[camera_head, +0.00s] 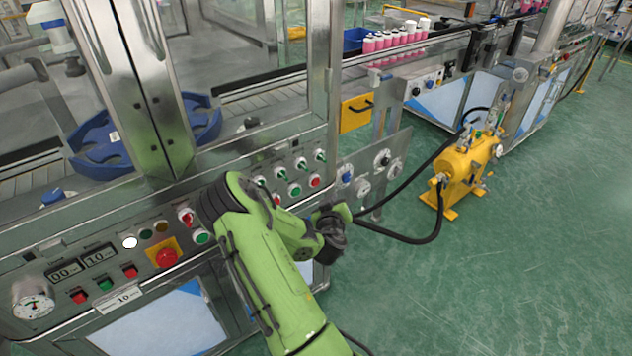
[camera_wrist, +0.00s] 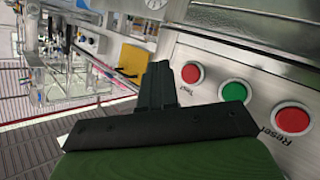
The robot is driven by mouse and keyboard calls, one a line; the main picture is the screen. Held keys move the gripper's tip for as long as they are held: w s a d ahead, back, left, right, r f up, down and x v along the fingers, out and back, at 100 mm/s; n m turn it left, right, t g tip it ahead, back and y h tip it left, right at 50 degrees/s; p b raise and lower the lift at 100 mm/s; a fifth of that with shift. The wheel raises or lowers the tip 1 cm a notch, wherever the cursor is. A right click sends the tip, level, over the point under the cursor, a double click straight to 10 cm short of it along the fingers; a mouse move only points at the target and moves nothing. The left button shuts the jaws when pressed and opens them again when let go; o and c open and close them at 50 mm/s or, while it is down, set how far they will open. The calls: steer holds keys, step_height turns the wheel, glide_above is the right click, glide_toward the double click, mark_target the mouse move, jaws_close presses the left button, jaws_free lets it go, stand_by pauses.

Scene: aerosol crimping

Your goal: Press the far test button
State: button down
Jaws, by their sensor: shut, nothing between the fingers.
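In the wrist view, a red button (camera_wrist: 192,73) with a "Test" label stands on the metal panel, just right of my gripper (camera_wrist: 159,68). My gripper's dark fingers are shut and empty, and their tips appear beside the button; I cannot tell how far they are from the panel. In the head view, a red button (camera_head: 315,181) at the right end of the farther button row seems to be the same one. My arm reaches toward that panel, and the fingers cannot be made out there.
A green button (camera_wrist: 234,91) and a red "Reset" button (camera_wrist: 292,119) sit in the same row. Switches (camera_head: 300,164) stand above it. A yellow box (camera_head: 356,113), a yellow tank (camera_head: 468,165) and black hoses (camera_head: 412,240) are to the right. Green floor is open there.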

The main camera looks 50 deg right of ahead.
steer(key=shift+w+d+p, duration=0.2)
steer(key=shift+w+d, duration=0.05)
steer(key=shift+w, duration=0.9)
steer(key=shift+w+d+p, duration=0.15)
steer(key=shift+w+d, duration=0.1)
steer(key=shift+w, duration=0.9)
steer(key=shift+w+d, duration=0.1)
steer(key=shift+w, duration=0.3)
steer(key=shift+w+d, duration=0.1)
steer(key=shift+w, duration=0.3)
stand_by(0.6)
steer(key=shift+s+a+b, duration=0.2)
steer(key=shift+s+b, duration=0.2)
steer(key=shift+s, duration=0.4)
steer(key=shift+s, duration=0.1)
steer(key=s, duration=0.2)
steer(key=s+a+b, duration=0.1)
steer(key=s, duration=0.1)
steer(key=shift+s, duration=0.35)
